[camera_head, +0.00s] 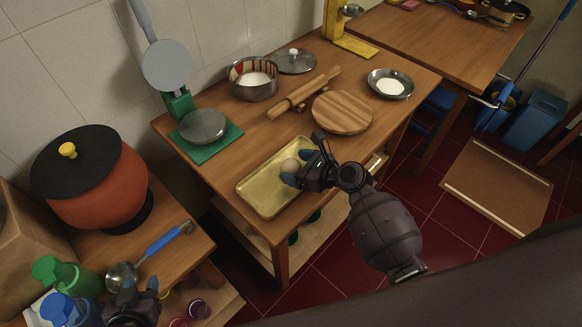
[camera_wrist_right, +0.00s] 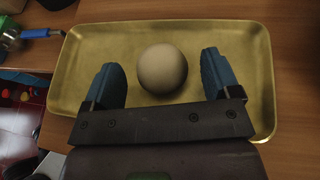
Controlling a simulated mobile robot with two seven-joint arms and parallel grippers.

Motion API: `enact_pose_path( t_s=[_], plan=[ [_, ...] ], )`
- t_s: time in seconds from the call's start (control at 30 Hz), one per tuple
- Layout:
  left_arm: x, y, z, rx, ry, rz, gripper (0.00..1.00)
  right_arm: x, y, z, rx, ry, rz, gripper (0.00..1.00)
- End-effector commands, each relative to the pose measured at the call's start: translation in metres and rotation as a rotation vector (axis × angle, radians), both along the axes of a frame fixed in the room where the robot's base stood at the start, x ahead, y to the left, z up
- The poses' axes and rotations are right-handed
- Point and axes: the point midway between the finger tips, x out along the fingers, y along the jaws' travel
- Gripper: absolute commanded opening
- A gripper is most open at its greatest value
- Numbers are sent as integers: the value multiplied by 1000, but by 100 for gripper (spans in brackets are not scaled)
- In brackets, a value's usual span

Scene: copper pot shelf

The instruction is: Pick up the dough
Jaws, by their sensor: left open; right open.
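The dough (camera_head: 289,165) is a pale beige ball on a golden tray (camera_head: 262,200) on the wooden table. My right gripper (camera_head: 298,172) is over the tray with its blue fingers at the dough. In the right wrist view the dough (camera_wrist_right: 162,69) lies between the two open fingers of the right gripper (camera_wrist_right: 160,82), with a gap on each side. The tray (camera_wrist_right: 255,50) shows around it. My left gripper (camera_head: 132,290) is at the bottom left, near a ladle (camera_head: 122,276) and bottles; its fingertips are partly visible and it is apart from the dough.
A wooden board (camera_head: 342,112), rolling pin (camera_head: 303,93), pot (camera_head: 253,78) and flour plate (camera_head: 390,84) stand behind the tray. A green tortilla press (camera_head: 205,126) is at the left. A large orange pot (camera_head: 100,185) stands on the left table.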

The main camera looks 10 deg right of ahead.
Motion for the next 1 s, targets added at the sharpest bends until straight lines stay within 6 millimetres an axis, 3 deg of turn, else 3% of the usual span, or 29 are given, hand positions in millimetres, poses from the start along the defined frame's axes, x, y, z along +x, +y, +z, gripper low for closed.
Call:
enact_pose_path(
  t_s=[0.3, 0.6, 1.0],
  plan=[
    [-1, 1, -2, 1, 3, 0, 43, 3, 3, -1, -1, -1, -1, 81],
    [-5, 2, -4, 1, 11, 3, 43, 3, 2, -1, -1, -1, -1, 35],
    [-5, 2, -2, 1, 10, 3, 43, 3, 2, 4, -1, -2, 0, 33]
  ],
)
